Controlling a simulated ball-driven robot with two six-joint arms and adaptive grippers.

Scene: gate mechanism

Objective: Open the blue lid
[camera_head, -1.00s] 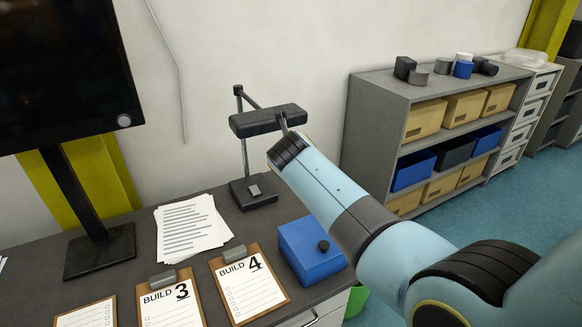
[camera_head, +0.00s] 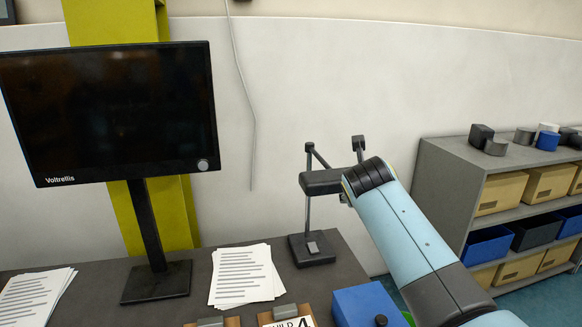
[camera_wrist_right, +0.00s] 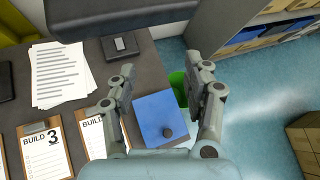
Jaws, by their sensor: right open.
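The blue lid (camera_head: 366,304) is the top of a blue box at the bottom of the head view, on the right end of the desk. It has a dark round knob (camera_head: 381,320). In the right wrist view the blue lid (camera_wrist_right: 158,114) lies flat, with its knob (camera_wrist_right: 167,132) near the front right. My right gripper (camera_wrist_right: 168,78) is open and empty. Its two fingers appear on either side of the lid in that view, above it and apart from it. My left gripper is not in view.
A lamp (camera_head: 312,245) stands behind the box, its dark head close to my right arm. Papers (camera_head: 243,276), clipboards (camera_wrist_right: 46,150) and a monitor (camera_head: 110,115) occupy the desk to the left. A grey shelf (camera_head: 450,165) with bins stands right. A green bin (camera_wrist_right: 178,86) is beside the desk.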

